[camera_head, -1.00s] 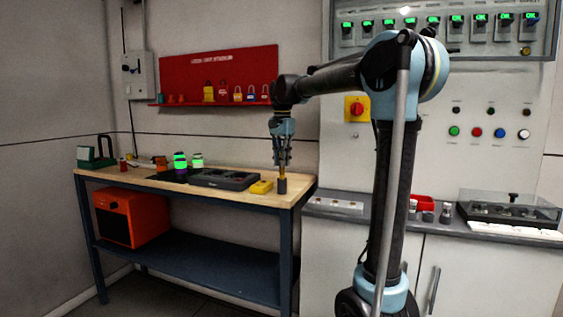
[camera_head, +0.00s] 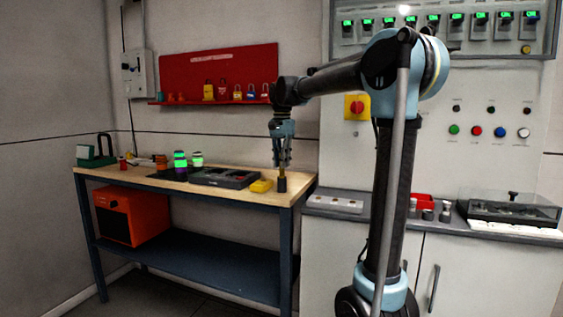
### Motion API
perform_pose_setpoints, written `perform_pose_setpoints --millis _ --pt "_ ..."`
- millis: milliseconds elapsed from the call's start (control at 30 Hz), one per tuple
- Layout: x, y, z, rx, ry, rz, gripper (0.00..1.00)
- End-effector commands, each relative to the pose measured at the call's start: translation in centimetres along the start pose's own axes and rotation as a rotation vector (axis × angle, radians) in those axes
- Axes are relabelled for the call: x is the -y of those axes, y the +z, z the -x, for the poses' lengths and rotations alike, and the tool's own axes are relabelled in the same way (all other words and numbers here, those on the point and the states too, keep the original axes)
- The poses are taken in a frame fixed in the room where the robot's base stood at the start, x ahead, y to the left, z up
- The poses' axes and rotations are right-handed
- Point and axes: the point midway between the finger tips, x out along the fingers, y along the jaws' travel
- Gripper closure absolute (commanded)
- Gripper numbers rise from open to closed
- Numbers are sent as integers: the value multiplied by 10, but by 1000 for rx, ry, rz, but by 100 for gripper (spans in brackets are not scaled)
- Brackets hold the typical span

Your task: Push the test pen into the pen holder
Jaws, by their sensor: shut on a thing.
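The pen holder is a small dark cylinder (camera_head: 282,185) standing at the right end of the wooden workbench. The test pen is a thin yellow-orange stick (camera_head: 282,172) standing upright, with its lower end at the mouth of the holder. How deep it sits inside cannot be seen. My gripper (camera_head: 282,163) points straight down above the holder. Its fingers are shut on the upper part of the pen, which they largely hide.
The bench's right edge (camera_head: 305,190) is close to the holder. A red lockout board (camera_head: 218,72) hangs on the wall behind.

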Motion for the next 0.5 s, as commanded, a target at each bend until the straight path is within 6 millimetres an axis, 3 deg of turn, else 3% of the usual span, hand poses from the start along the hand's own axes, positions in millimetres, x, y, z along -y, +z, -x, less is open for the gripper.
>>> perform_pose_setpoints --millis 500 --pt "0 0 6 0 0 0 76"
